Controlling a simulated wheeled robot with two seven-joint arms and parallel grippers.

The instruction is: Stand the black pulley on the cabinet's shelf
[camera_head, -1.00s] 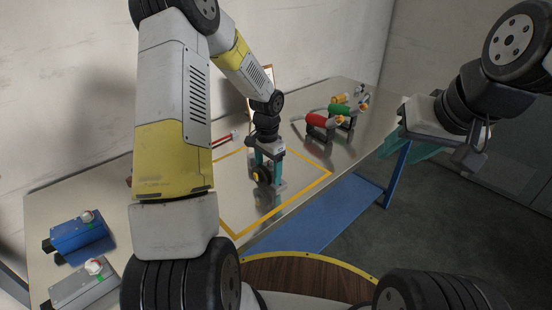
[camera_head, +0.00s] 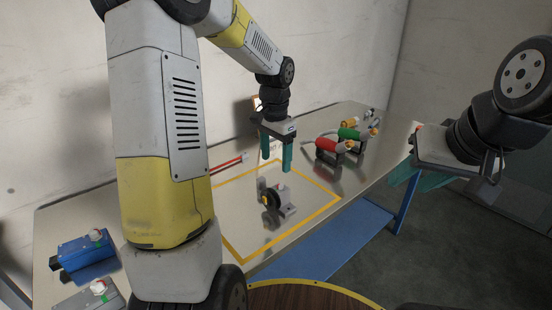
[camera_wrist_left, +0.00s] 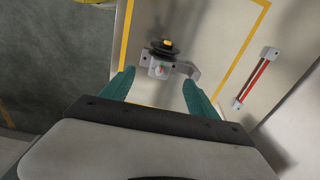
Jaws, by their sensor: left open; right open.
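I cannot make out a cabinet shelf.
Red (camera_head: 327,145) and green (camera_head: 350,134) cylinders on dark stands are at the table's far right. A red bar (camera_head: 226,164) lies near the wall. A blue box (camera_head: 84,250) and a grey box (camera_head: 92,297) are at the near left. A blue panel (camera_head: 325,240) is below the table.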

